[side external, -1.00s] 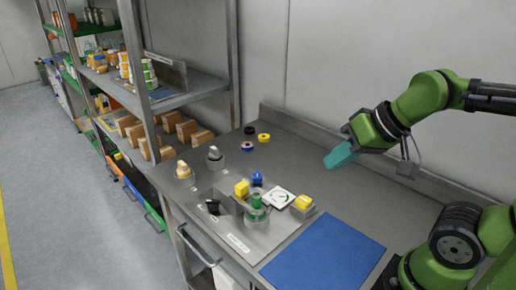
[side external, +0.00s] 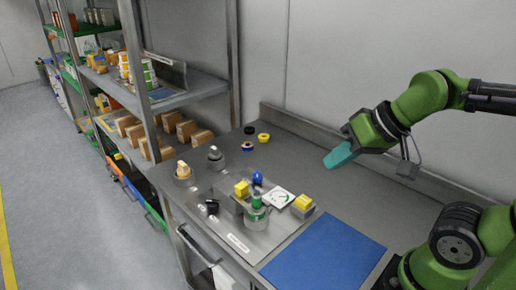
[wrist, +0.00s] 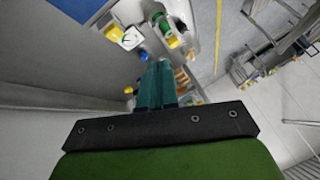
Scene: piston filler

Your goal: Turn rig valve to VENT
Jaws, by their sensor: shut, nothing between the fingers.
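The rig stands on a grey metal plate (side external: 235,232) on the bench. It carries a yellow block-shaped part (side external: 241,188), a small blue part (side external: 257,177), a green cylinder (side external: 256,201), a white dial with a green mark (side external: 279,198) and a black part (side external: 211,206). I cannot tell which part is the valve handle, and the labels are too small to read. My gripper (side external: 329,164) has teal fingers, is shut and empty, and hangs above the bench, right of the rig and apart from it. In the wrist view, its fingers (wrist: 159,68) lie together below the dial (wrist: 131,40).
A yellow-topped block (side external: 302,205) sits right of the dial. A blue mat (side external: 324,254) lies at the front. Two knobbed round parts (side external: 184,173) (side external: 215,157) and several small rings (side external: 263,138) stand farther back. Shelves with boxes (side external: 187,130) rise at left.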

